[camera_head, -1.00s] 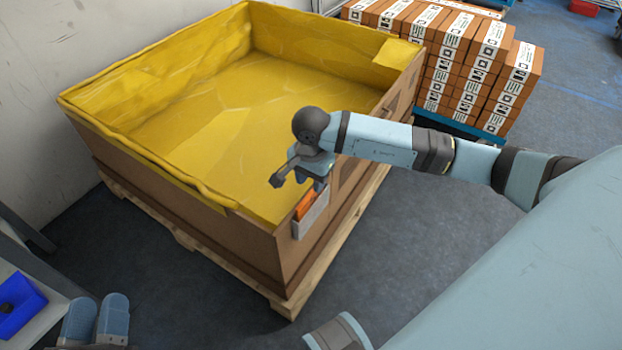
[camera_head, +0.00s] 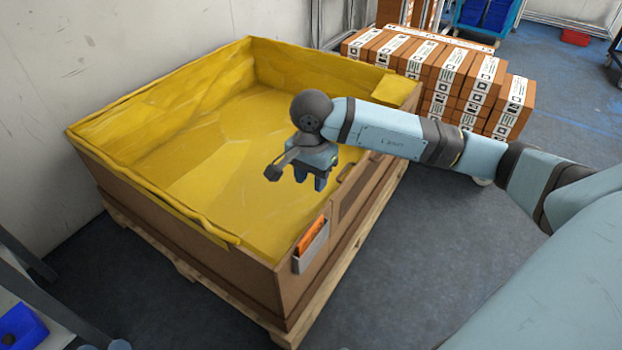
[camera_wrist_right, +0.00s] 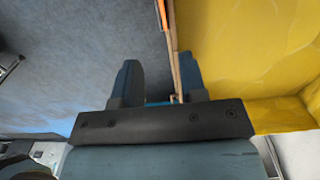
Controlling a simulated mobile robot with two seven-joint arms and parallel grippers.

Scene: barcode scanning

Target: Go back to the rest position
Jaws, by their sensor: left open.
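My right gripper (camera_head: 311,182) is raised over the near right edge of the large yellow-lined box (camera_head: 192,222), with its fingers pointing down. In the right wrist view my right gripper (camera_wrist_right: 158,82) has its two fingers apart and nothing held between them. The box edge and an orange item show beyond the fingers. My left gripper (camera_head: 106,346) barely shows at the bottom left edge; its fingertips are open, and most of it is cut off.
An orange item (camera_head: 311,236) sits in a grey holder (camera_head: 313,254) on the box's side. The box stands on a wooden pallet (camera_head: 213,282). Stacked brown cartons (camera_head: 470,75) stand behind. A blue bin (camera_head: 20,328) is at lower left. Grey floor (camera_head: 440,250) is clear at right.

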